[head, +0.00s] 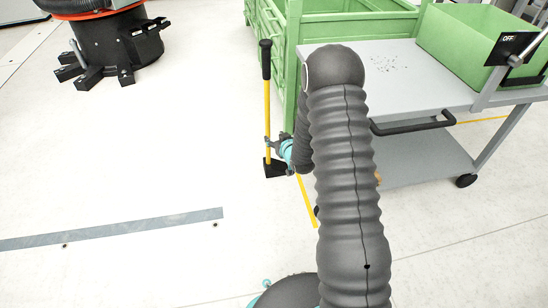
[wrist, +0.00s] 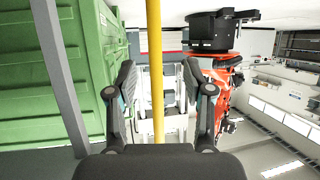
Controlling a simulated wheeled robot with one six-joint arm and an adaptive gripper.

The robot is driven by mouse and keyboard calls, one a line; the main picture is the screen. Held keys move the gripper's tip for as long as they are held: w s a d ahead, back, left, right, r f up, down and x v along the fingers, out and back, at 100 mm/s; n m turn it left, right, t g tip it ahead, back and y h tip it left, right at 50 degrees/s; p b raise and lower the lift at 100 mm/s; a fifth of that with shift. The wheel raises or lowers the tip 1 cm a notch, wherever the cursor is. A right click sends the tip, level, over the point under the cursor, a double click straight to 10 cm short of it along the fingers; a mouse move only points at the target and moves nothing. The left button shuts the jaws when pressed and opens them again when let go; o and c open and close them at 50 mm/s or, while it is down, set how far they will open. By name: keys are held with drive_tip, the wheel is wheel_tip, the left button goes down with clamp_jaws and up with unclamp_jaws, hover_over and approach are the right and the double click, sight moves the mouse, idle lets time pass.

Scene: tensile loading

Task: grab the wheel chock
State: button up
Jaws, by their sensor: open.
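The wheel chock has a black block (head: 274,168) on the floor and an upright yellow pole (head: 267,105) with a black grip (head: 265,58) at its top. It stands beside the green crate. My gripper (head: 279,146) is low on the pole, just above the block, partly hidden behind my dark arm. In the wrist view the yellow pole (wrist: 156,70) runs between the two spread fingers of my gripper (wrist: 160,100). Gaps show on both sides of the pole. The block is not seen in the wrist view.
A green crate (head: 290,75) stands close behind the pole. A grey trolley (head: 400,85) with a green bin (head: 470,45) is at the right. A black robot base (head: 115,45) stands far left. The floor at left is clear.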

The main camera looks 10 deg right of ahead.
sight(269, 131)
drive_tip(key=x, duration=0.5)
drive_tip(key=shift+w+f, duration=0.15)
drive_tip(key=shift+w, duration=0.05)
drive_tip(key=shift+d+b+x, duration=0.15)
drive_tip(key=shift+x, duration=1.2)
drive_tip(key=shift+d+b+x, duration=0.15)
drive_tip(key=shift+x, duration=1.15)
clamp_jaws()
drive_tip(key=shift+w, duration=0.15)
